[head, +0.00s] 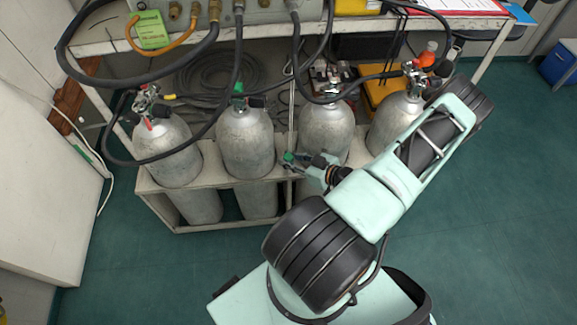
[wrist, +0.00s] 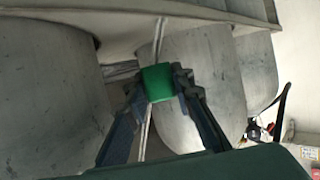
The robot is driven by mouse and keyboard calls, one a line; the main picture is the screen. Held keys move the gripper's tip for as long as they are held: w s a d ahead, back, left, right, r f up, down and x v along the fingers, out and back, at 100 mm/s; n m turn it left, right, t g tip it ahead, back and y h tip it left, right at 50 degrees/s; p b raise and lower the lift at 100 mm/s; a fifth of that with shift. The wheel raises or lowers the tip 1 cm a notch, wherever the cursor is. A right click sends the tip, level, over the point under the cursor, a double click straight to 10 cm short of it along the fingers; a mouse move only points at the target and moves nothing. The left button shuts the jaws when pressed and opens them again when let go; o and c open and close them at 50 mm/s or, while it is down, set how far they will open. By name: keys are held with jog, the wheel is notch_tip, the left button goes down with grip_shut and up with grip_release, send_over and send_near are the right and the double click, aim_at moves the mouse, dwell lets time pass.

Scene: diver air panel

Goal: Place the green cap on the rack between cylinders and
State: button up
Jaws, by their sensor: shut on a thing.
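The green cap (wrist: 157,82) is held between the fingertips of my gripper (wrist: 158,86) in the wrist view. In the head view my gripper (head: 290,160) is at the front edge of the rack (head: 228,180), with the cap (head: 289,156) at its tip. It is in front of the gap between the second cylinder (head: 245,140) and the third cylinder (head: 325,128) from the left. Whether the cap touches the rack cannot be told. A second green piece (head: 238,88) is on top of the second cylinder.
The leftmost cylinder (head: 168,150) and the rightmost cylinder (head: 392,122) also stand in the rack. Black hoses (head: 240,55) hang over the cylinders from the bench (head: 270,30). A yellow case (head: 385,92) sits behind.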

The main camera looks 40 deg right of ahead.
jog(key=shift+f+b, duration=0.4)
jog(key=shift+f, duration=1.4)
jog(key=shift+f+b, duration=0.3)
jog(key=o, duration=0.7)
jog(key=shift+r, duration=0.1)
jog(key=shift+o, duration=0.2)
jog(key=shift+r, duration=0.1)
jog(key=shift+s+r+p, duration=0.1)
jog(key=shift+r+p, duration=0.1)
jog(key=shift+p, duration=0.25)
jog(key=p+v, duration=0.1)
jog(key=v, duration=1)
jog(key=shift+s, duration=0.35)
jog(key=shift+d, duration=0.1)
